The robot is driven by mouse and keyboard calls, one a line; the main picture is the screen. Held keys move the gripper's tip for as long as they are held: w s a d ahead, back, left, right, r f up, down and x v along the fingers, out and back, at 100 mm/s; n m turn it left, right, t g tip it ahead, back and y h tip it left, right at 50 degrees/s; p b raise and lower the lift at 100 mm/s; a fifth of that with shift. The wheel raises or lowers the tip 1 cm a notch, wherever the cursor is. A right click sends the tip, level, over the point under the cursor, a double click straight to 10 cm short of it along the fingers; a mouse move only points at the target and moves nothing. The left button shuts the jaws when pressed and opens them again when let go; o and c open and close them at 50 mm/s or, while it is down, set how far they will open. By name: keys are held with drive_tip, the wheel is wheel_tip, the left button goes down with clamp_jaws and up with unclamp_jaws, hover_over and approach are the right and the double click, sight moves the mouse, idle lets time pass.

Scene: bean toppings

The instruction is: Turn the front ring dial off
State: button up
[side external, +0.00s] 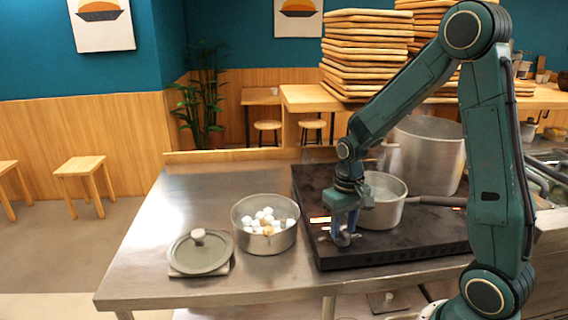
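The black stove (430,238) lies on the steel counter. My gripper (343,240) points down over its front left part, with the fingertips low, close to the stove top. The fingers are small here, and I cannot tell whether they are open or shut or touch anything. I cannot make out the front ring dial; it may be hidden by my gripper or too small to tell. A small bright orange and white patch (319,220) shows on the stove just left of my gripper.
A saucepan (385,213) stands right beside my gripper, its handle pointing right. A large stockpot (440,160) stands behind it. A steel bowl (262,246) of white and brown balls and a lidded grey dish (205,256) stand left. The counter's back left (215,190) is clear.

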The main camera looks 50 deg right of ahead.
drive_tip(key=shift+f, duration=0.25)
clamp_jaws()
drive_tip(key=shift+n, duration=0.5)
drive_tip(key=n, duration=0.8)
idle(0.5)
